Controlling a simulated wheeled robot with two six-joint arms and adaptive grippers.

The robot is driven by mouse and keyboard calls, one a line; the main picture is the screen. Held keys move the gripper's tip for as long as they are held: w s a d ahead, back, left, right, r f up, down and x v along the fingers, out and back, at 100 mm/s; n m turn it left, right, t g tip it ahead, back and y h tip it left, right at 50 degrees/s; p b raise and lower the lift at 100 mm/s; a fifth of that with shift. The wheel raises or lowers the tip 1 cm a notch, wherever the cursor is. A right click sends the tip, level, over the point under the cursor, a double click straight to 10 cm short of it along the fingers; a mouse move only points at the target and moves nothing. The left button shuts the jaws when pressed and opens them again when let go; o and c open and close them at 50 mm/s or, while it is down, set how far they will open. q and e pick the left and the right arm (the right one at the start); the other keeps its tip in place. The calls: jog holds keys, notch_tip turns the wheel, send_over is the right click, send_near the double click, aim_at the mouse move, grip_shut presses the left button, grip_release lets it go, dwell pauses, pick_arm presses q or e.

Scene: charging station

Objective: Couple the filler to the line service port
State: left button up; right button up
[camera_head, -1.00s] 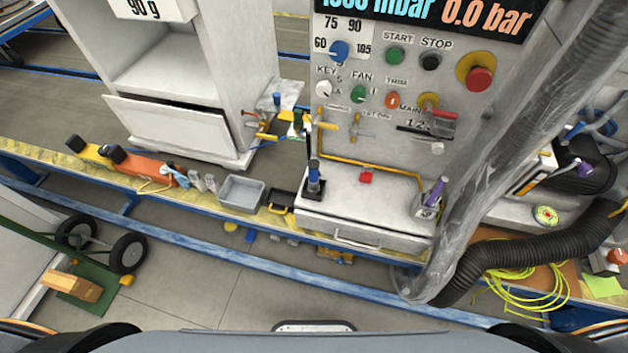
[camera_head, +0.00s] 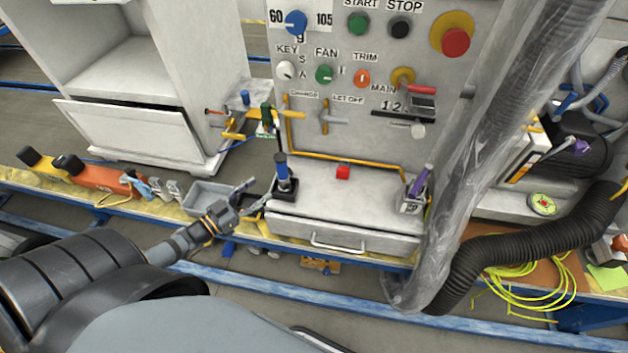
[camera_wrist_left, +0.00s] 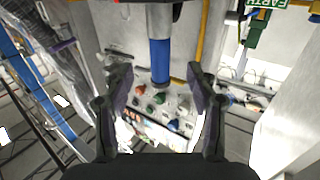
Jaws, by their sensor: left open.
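A blue-handled tool (camera_head: 282,172), which looks like the filler, stands upright in a small black holder on the left of the white cabinet top. In the left wrist view its blue grip (camera_wrist_left: 160,62) shows ahead, between the fingers, with clear gaps on both sides. My left gripper (camera_head: 254,194) is open and empty just left of the tool; it also shows in the left wrist view (camera_wrist_left: 159,76). Brass valves sit on a yellow pipe (camera_head: 340,157) on the panel. I cannot tell which fitting is the line service port. My right gripper is out of view.
A purple-handled tool (camera_head: 421,182) stands in a holder at the cabinet's right. A grey bin (camera_head: 205,195) is partly behind my left gripper. A clear-wrapped hose (camera_head: 470,150) hangs on the right.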

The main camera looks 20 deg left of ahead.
aim_at(283, 172)
pick_arm(q)
jog(key=b+x, duration=0.2)
jog(key=x, duration=0.8)
jog(key=shift+w+d+b, duration=0.15)
jog(key=shift+w+b, duration=0.1)
jog(key=shift+b, duration=0.05)
jog(key=shift+s, duration=0.1)
jog(key=shift+c, duration=0.7)
grip_shut()
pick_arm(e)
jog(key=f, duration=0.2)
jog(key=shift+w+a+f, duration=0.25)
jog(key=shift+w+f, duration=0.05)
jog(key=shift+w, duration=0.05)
